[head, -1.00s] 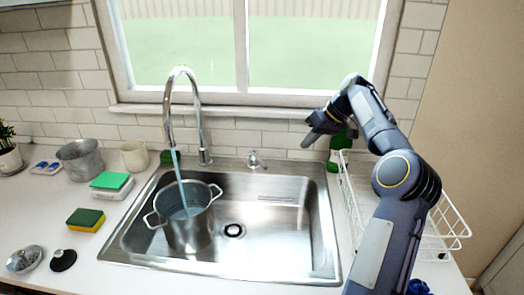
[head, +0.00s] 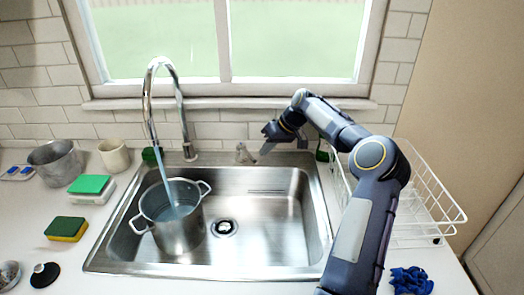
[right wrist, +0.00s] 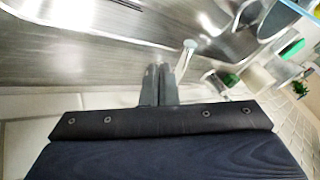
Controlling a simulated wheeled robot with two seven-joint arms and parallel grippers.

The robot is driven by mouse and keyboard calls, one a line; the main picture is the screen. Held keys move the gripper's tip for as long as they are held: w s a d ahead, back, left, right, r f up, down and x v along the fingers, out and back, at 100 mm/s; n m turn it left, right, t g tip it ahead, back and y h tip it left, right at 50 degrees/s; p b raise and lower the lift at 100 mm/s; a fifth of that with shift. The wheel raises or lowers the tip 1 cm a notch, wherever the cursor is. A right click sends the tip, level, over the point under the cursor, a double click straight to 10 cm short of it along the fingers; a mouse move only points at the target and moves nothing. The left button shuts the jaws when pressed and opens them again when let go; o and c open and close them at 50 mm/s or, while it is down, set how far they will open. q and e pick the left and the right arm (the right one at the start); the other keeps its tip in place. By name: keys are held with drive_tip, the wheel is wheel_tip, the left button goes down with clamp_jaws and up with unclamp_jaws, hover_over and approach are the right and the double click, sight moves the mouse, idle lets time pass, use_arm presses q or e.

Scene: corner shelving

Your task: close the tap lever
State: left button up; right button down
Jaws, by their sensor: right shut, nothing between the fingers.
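The tap (head: 180,100) is a tall chrome gooseneck behind the sink, and a bluish stream of water (head: 160,165) runs from its spout into a metal pot (head: 180,232). The small metal tap lever (head: 245,153) stands on the sink's back rim, right of the spout's base. A pale metal stick, probably this lever (right wrist: 186,56), shows just beside the fingertips in the right wrist view. My right gripper (head: 266,142) is close on the lever's right; contact cannot be told. Its fingers (right wrist: 158,84) are shut and empty. My left gripper is not in view.
The steel sink (head: 270,255) is clear on its right side. A white wire rack (head: 425,190) stands right of it, with a green bottle (head: 322,152) behind my arm. The window wall is close behind.

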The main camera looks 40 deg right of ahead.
sight(253, 157)
drive_tip(key=shift+w+a+f, duration=0.15)
drive_tip(key=shift+a+f, duration=0.05)
drive_tip(key=shift+a, duration=0.65)
drive_tip(key=a+m+t+h+b, duration=0.1)
drive_tip(key=a+m+b, duration=0.1)
drive_tip(key=b, duration=0.1)
drive_tip(key=shift+a+f+m+b, duration=0.15)
drive_tip(key=shift+a+m+b, duration=0.15)
drive_tip(key=shift+b, duration=0.1)
drive_tip(key=shift+w+a+r+m+h+b, duration=0.1)
drive_tip(key=shift+w+a+m+h+b, duration=0.2)
drive_tip(key=shift+a+m, duration=0.25)
drive_tip(key=shift+w+a+r+m+h+b, duration=0.15)
drive_tip(key=shift+a+m+h, duration=0.2)
drive_tip(key=shift+a, duration=0.4)
drive_tip(key=shift+a+f, duration=0.1)
